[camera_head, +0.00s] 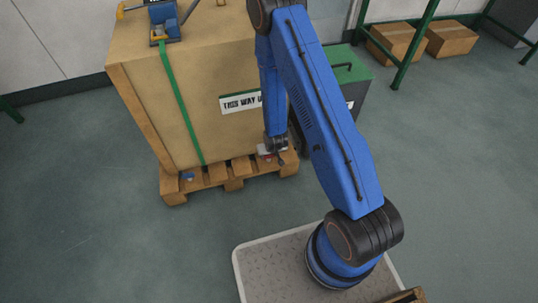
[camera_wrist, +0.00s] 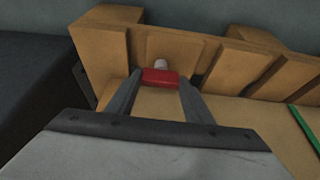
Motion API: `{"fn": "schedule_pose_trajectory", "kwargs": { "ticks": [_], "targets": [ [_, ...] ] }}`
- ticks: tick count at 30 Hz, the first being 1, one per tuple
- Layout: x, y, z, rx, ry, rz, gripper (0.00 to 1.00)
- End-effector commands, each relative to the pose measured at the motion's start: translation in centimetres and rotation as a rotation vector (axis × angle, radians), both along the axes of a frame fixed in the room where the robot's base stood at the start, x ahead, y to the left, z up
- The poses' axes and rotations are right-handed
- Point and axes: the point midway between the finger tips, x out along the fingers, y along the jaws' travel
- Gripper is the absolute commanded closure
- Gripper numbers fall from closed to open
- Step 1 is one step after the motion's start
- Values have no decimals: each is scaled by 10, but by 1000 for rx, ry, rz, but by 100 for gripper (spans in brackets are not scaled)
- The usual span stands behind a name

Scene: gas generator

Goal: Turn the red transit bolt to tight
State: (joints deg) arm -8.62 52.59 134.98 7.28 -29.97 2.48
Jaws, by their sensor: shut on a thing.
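The red transit bolt (camera_wrist: 160,77) sits at the wooden pallet's edge in the wrist view, with a pale round tip beyond it. My gripper (camera_wrist: 158,84) has its two fingers on either side of the red part and is shut on it. In the head view my gripper (camera_head: 274,148) is low at the right front corner of the crate, just above the pallet. The bolt is mostly hidden there by my gripper and arm. No mark showing how tight the bolt is can be made out.
The large crate (camera_head: 150,105) stands on the pallet (camera_head: 208,179), with a green strap (camera_head: 180,102) and a blue tool (camera_head: 165,22) on top. A green-topped cabinet (camera_head: 343,66) stands close behind my arm. The floor in front and left is clear.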

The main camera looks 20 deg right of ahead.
Motion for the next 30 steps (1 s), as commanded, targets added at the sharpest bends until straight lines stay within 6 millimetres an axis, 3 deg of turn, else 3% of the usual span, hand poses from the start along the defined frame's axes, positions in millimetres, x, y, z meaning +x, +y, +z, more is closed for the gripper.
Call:
{"fn": "schedule_pose_trajectory", "kwargs": {
  "ticks": [3,4,6,19,30],
  "targets": [
    [0,0,0,1,0,-2,76],
    [0,0,0,1,0,-2,51],
    [0,0,0,0,0,-1,34],
    [-2,0,5,0,-1,0,34],
    [-19,1,50,0,-2,0,34]
  ]
}}
